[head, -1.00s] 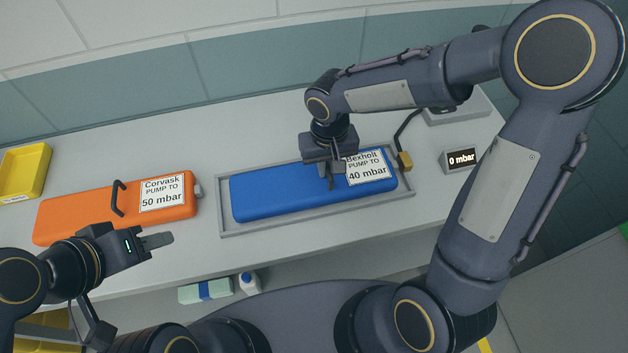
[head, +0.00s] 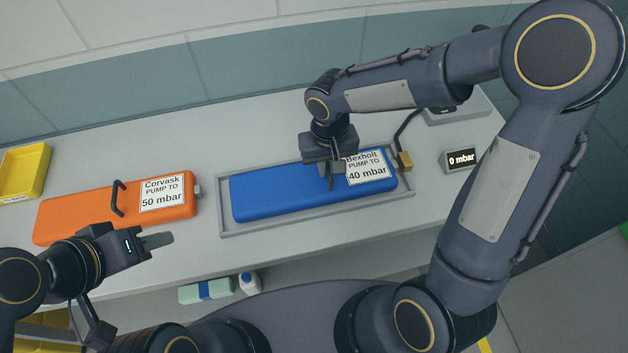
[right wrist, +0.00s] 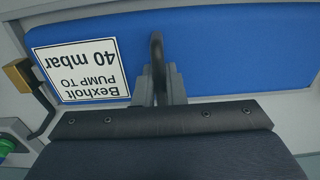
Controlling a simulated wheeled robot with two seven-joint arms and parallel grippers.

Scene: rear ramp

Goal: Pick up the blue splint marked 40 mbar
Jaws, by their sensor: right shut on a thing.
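The blue splint (head: 275,194), labelled "Bexholt pump to 40 mbar", lies in a shallow grey tray (head: 222,231) on the counter. My right gripper (head: 331,183) is above its middle and is shut on the splint's dark handle. In the right wrist view the fingers (right wrist: 158,88) close around the handle (right wrist: 156,48), with the label to their left. The splint still rests in the tray. My left gripper (head: 160,240) is at the lower left, in front of the orange splint, holding nothing I can see; its finger gap is not clear.
An orange splint (head: 80,215) marked "Corvask 50 mbar", with a dark handle, lies on the left. A yellow bin (head: 25,172) stands at the far left. A display (head: 461,158) reads 0 mbar. A brass-coloured connector (head: 404,161) with a dark hose sits by the tray's right end.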

